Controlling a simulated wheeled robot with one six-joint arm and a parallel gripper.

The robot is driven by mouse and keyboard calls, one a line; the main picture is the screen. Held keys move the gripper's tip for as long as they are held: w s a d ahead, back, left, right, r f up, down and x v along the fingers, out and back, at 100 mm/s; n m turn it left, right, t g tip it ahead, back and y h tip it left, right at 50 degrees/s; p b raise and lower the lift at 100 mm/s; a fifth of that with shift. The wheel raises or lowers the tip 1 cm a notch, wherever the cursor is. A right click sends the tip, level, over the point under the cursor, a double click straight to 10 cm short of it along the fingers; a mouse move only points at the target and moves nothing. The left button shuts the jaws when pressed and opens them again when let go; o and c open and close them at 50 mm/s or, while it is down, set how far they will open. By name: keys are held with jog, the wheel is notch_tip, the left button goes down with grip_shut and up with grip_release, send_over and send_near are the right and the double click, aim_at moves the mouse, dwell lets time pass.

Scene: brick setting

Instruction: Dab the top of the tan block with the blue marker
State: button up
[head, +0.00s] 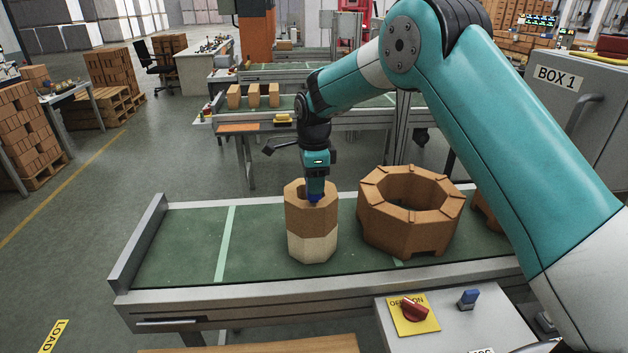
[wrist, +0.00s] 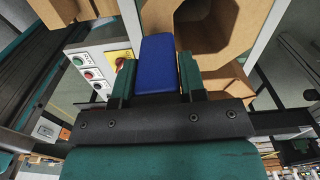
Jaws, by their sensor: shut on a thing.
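My gripper (head: 315,188) points down over the octagonal stack on the green conveyor. It is shut on the blue marker (wrist: 157,65), whose blue end shows just below the fingers in the head view (head: 313,199). The stack has a brown upper part (head: 311,222) and a pale tan lower part (head: 312,247). The marker's end overlaps the top of the brown part; I cannot tell whether it touches. The gripper hides some of that top, which has a dark opening. In the wrist view the marker sits between the two green fingers.
A large brown octagonal ring (head: 380,227) stands close to the right of the stack, and another brown piece (head: 487,215) is partly hidden by my arm. The conveyor (head: 180,250) is clear on the left. A control box with a red knob (head: 413,308) stands in front.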

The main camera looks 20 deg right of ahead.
jog(key=shift+f, duration=0.6)
dwell(1.2)
jog(key=shift+r+p, duration=2.45)
jog(key=shift+r, duration=1.15)
